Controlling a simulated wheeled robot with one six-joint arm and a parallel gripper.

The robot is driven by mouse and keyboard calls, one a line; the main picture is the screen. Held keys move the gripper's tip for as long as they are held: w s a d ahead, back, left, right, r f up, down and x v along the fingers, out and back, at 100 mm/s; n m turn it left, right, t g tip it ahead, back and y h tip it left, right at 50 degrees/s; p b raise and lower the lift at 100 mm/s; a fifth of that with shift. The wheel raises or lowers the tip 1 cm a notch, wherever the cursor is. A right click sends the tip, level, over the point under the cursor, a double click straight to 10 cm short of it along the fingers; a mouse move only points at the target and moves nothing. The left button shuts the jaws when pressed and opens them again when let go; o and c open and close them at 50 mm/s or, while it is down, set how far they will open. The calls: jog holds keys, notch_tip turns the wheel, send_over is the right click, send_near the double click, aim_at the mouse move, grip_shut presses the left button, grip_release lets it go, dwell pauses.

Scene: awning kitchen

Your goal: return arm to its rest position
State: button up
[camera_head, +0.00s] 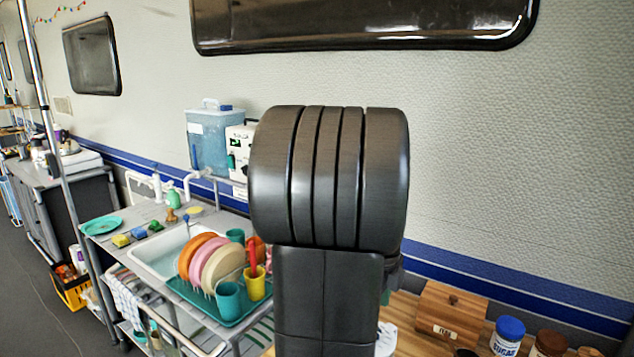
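My dark grey arm (328,190) stands upright in the middle of the head view, with its thick ribbed joint at the top. It hides part of the counter and wall behind it. My gripper does not show in this view, so its fingers and anything in them cannot be seen.
Left of my arm is a sink unit with a teal dish rack tray (212,312) holding plates and cups. A blue water container (208,138) stands behind. At lower right are a wooden box (447,317) and a blue-lidded sugar jar (508,336). A thin pole (52,140) rises at left.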

notch_tip(320, 180, down, 6)
jog(key=shift+r, duration=0.2)
jog(key=shift+f, duration=0.3)
jog(key=n, duration=1)
jog(key=shift+r, duration=0.1)
jog(key=n, duration=1)
jog(key=shift+n+b, duration=0.35)
jog(key=shift+n, duration=0.05)
jog(key=shift+r, duration=0.1)
